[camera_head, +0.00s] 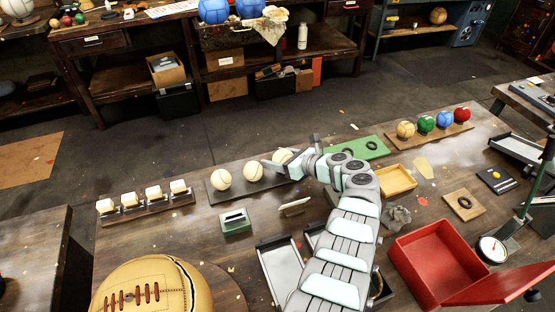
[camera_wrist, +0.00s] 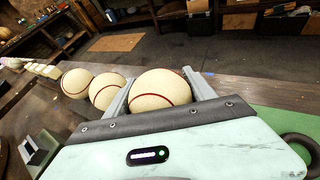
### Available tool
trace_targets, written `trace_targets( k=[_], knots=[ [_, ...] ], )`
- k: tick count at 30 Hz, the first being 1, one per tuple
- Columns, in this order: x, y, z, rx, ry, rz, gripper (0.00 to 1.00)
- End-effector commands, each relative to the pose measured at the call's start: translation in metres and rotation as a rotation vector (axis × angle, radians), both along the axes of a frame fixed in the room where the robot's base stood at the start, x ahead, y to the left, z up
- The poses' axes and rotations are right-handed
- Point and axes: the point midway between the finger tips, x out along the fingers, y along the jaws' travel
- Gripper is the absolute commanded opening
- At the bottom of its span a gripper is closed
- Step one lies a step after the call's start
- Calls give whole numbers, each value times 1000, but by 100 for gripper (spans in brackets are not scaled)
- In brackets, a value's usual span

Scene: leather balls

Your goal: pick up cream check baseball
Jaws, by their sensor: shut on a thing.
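Three cream balls with dark red seams show at the dark rack (camera_head: 211,196) near the table's far edge. The left ball (camera_head: 221,179) and the middle ball (camera_head: 253,172) sit side by side on it. My gripper (camera_head: 290,156) is around the right-hand cream baseball (camera_head: 281,155), shut on it and partly hiding it. In the wrist view this ball (camera_wrist: 160,92) lies between the two fingers, with the middle ball (camera_wrist: 105,92) and left ball (camera_wrist: 76,83) beside it on the left. I cannot tell whether the held ball is clear of the rack. No check pattern is clear.
A row of cream blocks (camera_head: 154,193) stands left of the rack. A green mat (camera_head: 372,148) with dark rings lies right of my gripper. Coloured balls (camera_head: 425,124) sit on a board farther right. A large brown leather ball (camera_head: 150,290) and open red box (camera_head: 435,262) are nearer.

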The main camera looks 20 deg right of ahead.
Motion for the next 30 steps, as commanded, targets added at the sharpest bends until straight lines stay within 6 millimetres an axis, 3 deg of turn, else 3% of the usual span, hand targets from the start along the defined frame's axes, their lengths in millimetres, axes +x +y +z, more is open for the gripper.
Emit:
trace_targets(
  k=[19, 30],
  knots=[
    [2, -1, 134, 3, -6, -2, 14],
    [0, 0, 183, 3, -2, 0, 14]
  ],
)
